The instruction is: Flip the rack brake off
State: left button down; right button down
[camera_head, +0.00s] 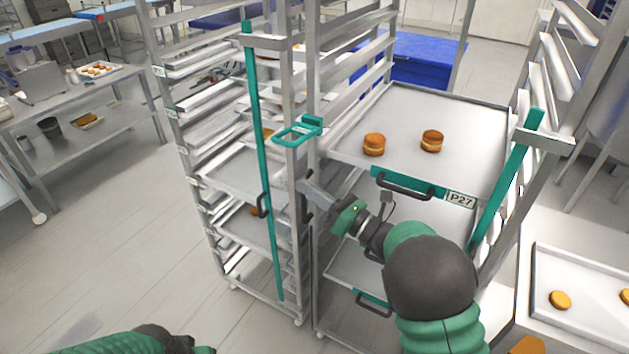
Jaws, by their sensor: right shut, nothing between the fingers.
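The metal rack (315,60) stands in front of me with trays on its rails. A teal loop handle (298,131) sticks out from its front post, and I cannot tell for sure whether it is the brake. Teal upright bars (262,150) run along the rack posts. My right gripper (308,188) is shut and empty. It is below the loop handle, close to the post; I cannot tell whether it touches. My left arm shows only at the bottom left edge, with its gripper out of frame. My right arm hides part of the lower rack.
An upper tray (470,105) holds two filled rounds (374,144) and has a dark handle (405,185) by a P27 label. A tray (590,325) with rounds is at the lower right. A steel table (95,115) stands at the left. The floor at left is clear.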

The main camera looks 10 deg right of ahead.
jog(key=w+a+r+p, duration=0.3)
jog(key=w+r+p, duration=0.1)
jog(key=w+r, duration=0.1)
jog(key=shift+a+r+p, duration=0.15)
jog(key=shift+p, duration=0.2)
jog(key=shift+a, duration=0.3)
